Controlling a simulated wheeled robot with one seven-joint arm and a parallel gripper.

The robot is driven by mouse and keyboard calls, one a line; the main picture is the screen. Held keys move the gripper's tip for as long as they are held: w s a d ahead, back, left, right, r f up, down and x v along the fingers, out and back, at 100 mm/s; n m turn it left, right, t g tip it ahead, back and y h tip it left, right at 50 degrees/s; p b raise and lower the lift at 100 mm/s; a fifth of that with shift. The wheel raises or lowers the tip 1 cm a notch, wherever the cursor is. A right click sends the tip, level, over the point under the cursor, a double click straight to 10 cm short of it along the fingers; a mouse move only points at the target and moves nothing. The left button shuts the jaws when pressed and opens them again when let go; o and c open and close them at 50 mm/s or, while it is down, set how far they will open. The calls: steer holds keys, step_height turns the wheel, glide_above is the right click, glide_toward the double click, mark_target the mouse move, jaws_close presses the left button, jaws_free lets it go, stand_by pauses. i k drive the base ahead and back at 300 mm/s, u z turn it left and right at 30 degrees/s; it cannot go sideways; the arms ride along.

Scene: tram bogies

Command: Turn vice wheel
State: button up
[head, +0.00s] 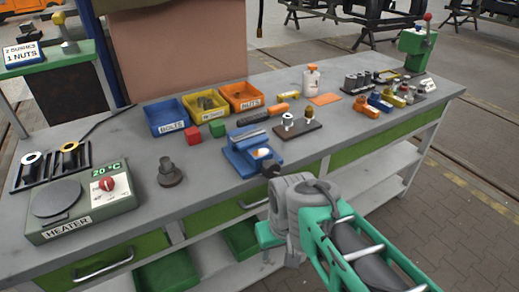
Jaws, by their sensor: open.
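The blue vice (240,154) stands at the front edge of the grey workbench, near the middle of the head view. A pale round part with some orange (263,154) shows at its front right. My arm reaches in from the lower right, and my dark gripper (271,171) is at the vice's front end, close to the bench edge. It is small in the picture and partly hidden by my grey wrist. I see nothing held in it. The vice wheel does not show clearly, and I cannot tell whether the gripper touches it.
Left are the heater (80,204) and a dark round stand (170,172). A board with upright parts (297,126) stands right. The front bench surface (210,178) has free room.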

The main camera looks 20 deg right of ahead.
mark_target(270, 169)
steer(key=k, duration=0.4)
steer(key=u, duration=1.5)
